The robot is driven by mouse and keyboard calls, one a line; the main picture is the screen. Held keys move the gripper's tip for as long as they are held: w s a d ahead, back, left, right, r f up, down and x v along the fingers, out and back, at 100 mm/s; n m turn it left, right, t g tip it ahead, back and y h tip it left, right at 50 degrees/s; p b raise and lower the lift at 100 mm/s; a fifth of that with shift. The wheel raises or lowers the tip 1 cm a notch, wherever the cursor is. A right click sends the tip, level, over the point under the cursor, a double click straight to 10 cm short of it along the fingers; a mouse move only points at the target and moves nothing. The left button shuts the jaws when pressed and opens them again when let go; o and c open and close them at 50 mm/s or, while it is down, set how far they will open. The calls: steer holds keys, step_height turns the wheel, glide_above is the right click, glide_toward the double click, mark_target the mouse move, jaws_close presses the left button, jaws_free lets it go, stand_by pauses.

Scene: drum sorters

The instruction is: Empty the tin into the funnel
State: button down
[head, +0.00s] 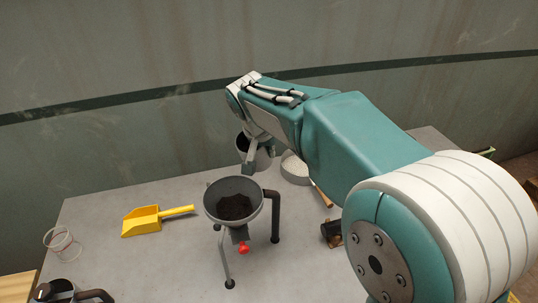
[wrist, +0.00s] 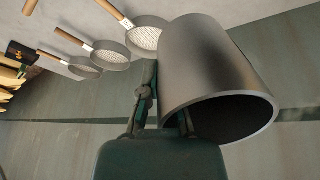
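My gripper (wrist: 165,112) is shut on a grey metal tin (wrist: 205,65). One finger shows beside the tin's wall and the other overlaps its rim. In the wrist view the tin is tilted with its open mouth toward the lower right. Its inside is dark, and I cannot tell what it holds. In the head view the tin (head: 264,158) is partly hidden by my gripper (head: 248,163), behind and slightly right of the funnel. The grey funnel (head: 212,213) stands upright on a dark stand, with dark grainy material in its bowl and a red tap below.
A yellow scoop (head: 143,221) lies left of the funnel, with a clear glass (head: 62,243) farther left. A round sieve (head: 295,168) lies behind right; several sieves show in the wrist view (wrist: 145,36). A dark mug-like object (head: 60,290) is at front left. A wall stands behind.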

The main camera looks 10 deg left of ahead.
mark_target(261, 152)
steer(key=s+t, duration=0.1)
steer(key=s+r+t, duration=0.1)
steer(key=shift+a+r+t+h, duration=0.25)
steer(key=shift+a+t+h, duration=0.05)
steer(key=shift+t+h, duration=0.1)
steer(key=shift+s+t, duration=0.2)
steer(key=shift+t, duration=0.1)
steer(key=shift+s+a+f+t+h, duration=0.1)
steer(key=shift+f+t+h, duration=0.15)
steer(key=shift+t, duration=0.4)
steer(key=shift+s+f+t+h, duration=0.1)
steer(key=shift+f+t+h, duration=0.15)
steer(key=shift+t, duration=0.4)
steer(key=t, duration=0.1)
steer(key=r+t, duration=0.1)
steer(key=t, duration=0.1)
steer(key=shift+s+r+h, duration=0.2)
steer(key=shift+r+h, duration=0.05)
steer(key=shift+h, duration=0.15)
steer(key=s+a+r+t+h, duration=0.2)
steer(key=s+r+t, duration=0.4)
steer(key=t, duration=0.6)
steer(key=shift+r+h, duration=0.35)
steer(key=shift+h, duration=0.25)
